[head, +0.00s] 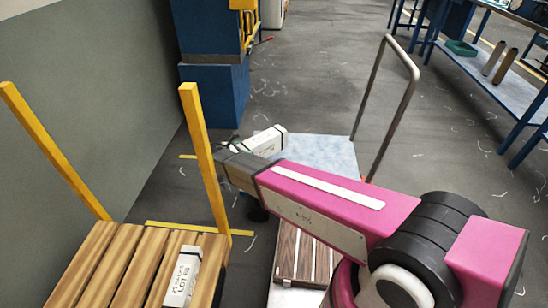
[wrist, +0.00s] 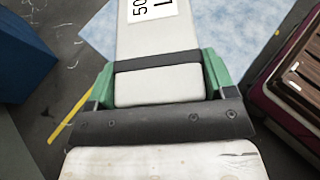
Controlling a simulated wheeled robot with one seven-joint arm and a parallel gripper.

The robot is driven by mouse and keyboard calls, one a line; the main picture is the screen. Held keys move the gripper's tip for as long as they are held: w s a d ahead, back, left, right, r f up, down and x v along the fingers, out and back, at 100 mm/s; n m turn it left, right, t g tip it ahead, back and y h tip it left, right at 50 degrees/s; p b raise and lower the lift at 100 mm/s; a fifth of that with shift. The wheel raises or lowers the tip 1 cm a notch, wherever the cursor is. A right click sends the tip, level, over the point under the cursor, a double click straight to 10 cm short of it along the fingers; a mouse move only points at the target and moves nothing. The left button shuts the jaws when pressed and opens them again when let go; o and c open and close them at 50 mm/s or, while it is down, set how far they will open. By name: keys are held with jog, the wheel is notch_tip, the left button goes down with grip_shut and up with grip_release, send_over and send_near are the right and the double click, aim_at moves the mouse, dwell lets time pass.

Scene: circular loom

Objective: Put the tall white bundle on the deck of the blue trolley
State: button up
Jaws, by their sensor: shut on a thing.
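My gripper (wrist: 160,84) is shut on the tall white bundle (wrist: 158,38), with one green finger on each side of it. The bundle has a dark strap and a partly visible black-lettered label. In the head view the bundle (head: 265,139) shows beyond the end of my arm, lying tilted. The blue trolley (head: 325,152) has a pale blue deck and a grey tube handle. The deck also shows behind the bundle in the wrist view (wrist: 240,30). The bundle overlaps the deck in both views; I cannot tell if it touches. My arm hides part of the deck.
A slatted wooden pallet (head: 100,265) with yellow posts stands at front left, bearing another white bundle (head: 183,277) labelled LOT. A dark blue cabinet (head: 213,92) stands beyond it. A blue-framed bench (head: 490,70) is at the far right.

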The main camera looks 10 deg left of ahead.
jog(key=w+d+f, duration=0.1)
jog(key=w+f, duration=0.1)
jog(key=w, duration=0.1)
jog(key=w+d+f, duration=0.3)
jog(key=w, duration=0.2)
jog(key=shift+w+d+f, duration=0.3)
jog(key=shift+d+f, duration=0.1)
jog(key=shift+f, duration=1.95)
jog(key=o, duration=1.5)
jog(key=shift+f, duration=0.15)
jog(key=shift+o, duration=0.2)
jog(key=v, duration=1.2)
jog(key=shift+r, duration=0.2)
